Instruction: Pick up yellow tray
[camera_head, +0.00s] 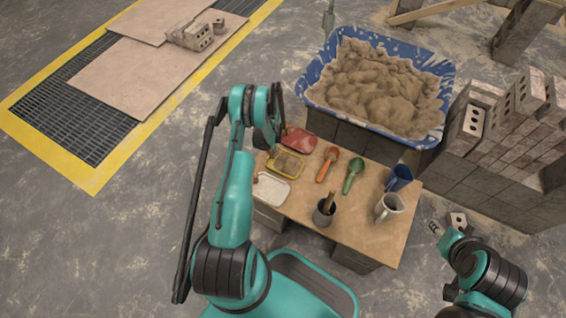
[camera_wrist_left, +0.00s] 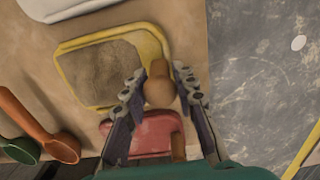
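The yellow tray (camera_head: 285,176) lies on the wooden worktop at its left side, with grey-brown material in it. My left gripper (camera_head: 269,150) is over the tray's left end. In the wrist view its fingers (camera_wrist_left: 160,80) are spread, one on each side of the handle. I cannot tell whether they touch it. Of my right gripper, only a small grey part (camera_head: 436,228) shows at the lower right, right of the table.
A red tray (camera_head: 300,140) and a white tray (camera_head: 271,189) lie close on either side. A blue sand tub (camera_head: 310,92) stands behind.

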